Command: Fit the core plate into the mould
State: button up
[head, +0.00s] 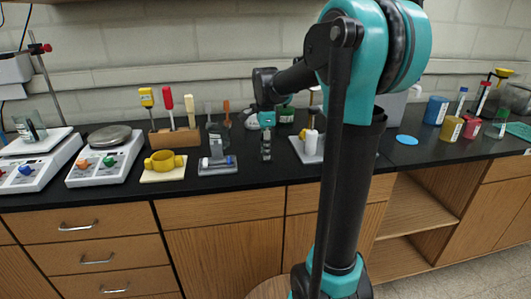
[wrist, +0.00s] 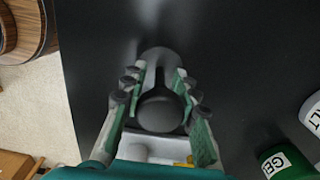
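My gripper (head: 265,155) points down over the black counter, right of centre in the row of items. In the wrist view my gripper (wrist: 160,95) has its green-padded fingers on both sides of a dark grey, round-ended piece (wrist: 160,113), and they appear to press on it. I cannot tell for sure whether this piece is the core plate. A grey upright piece on a grey base (head: 217,165), with a white and blue tube at its front, stands left of my gripper; whether it is the mould is unclear. Neither part is plainly marked.
A white stand with a white cylinder (head: 309,147) is close on the right. A blue disc (head: 407,139) lies farther right.

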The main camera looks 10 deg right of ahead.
grip_shut()
jog(key=shift+r, duration=0.1)
notch_tip(320, 180, up, 20)
dwell(0.6)
